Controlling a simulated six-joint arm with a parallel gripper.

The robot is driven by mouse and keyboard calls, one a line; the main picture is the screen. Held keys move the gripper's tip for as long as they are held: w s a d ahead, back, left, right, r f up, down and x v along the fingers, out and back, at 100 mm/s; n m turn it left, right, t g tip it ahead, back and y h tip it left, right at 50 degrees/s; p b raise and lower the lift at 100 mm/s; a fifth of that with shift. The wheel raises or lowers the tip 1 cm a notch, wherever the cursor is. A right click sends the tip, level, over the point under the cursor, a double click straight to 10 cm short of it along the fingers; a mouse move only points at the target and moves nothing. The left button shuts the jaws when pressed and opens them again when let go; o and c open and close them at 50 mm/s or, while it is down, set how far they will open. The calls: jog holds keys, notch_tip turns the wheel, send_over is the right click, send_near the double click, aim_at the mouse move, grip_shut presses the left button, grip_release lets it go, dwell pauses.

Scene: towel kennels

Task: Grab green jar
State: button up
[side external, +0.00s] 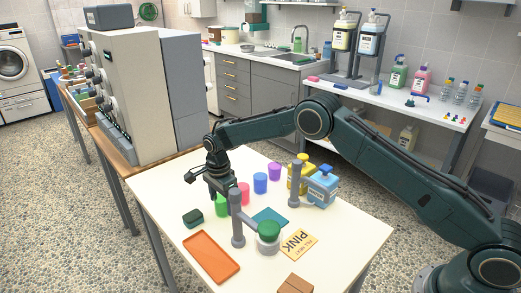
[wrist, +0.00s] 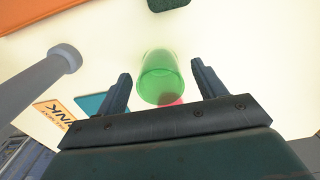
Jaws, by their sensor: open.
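The green jar (side external: 222,207) stands on the white table, partly hidden by my gripper and a grey post in the side external view. In the wrist view the green jar (wrist: 157,72) looks translucent and lies centred ahead of my gripper (wrist: 160,76). My gripper (side external: 214,190) points down just over the jar, with its jaws apart. One finger shows on each side of the jar, with a gap on both sides. I cannot tell how far down the fingers reach beside it.
A red jar (side external: 243,193) stands close beside the green one, with blue (side external: 260,183) and purple (side external: 275,171) jars beyond. A grey post (side external: 237,220) stands close in front. A dark green block (side external: 193,218), an orange tray (side external: 211,257) and a PINK card (side external: 299,244) lie nearby.

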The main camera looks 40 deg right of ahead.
jog(key=c, duration=1.1)
jog(key=shift+o, duration=0.2)
jog(key=shift+r, duration=0.2)
notch_tip(320, 180, up, 20)
jog(key=shift+f, duration=0.15)
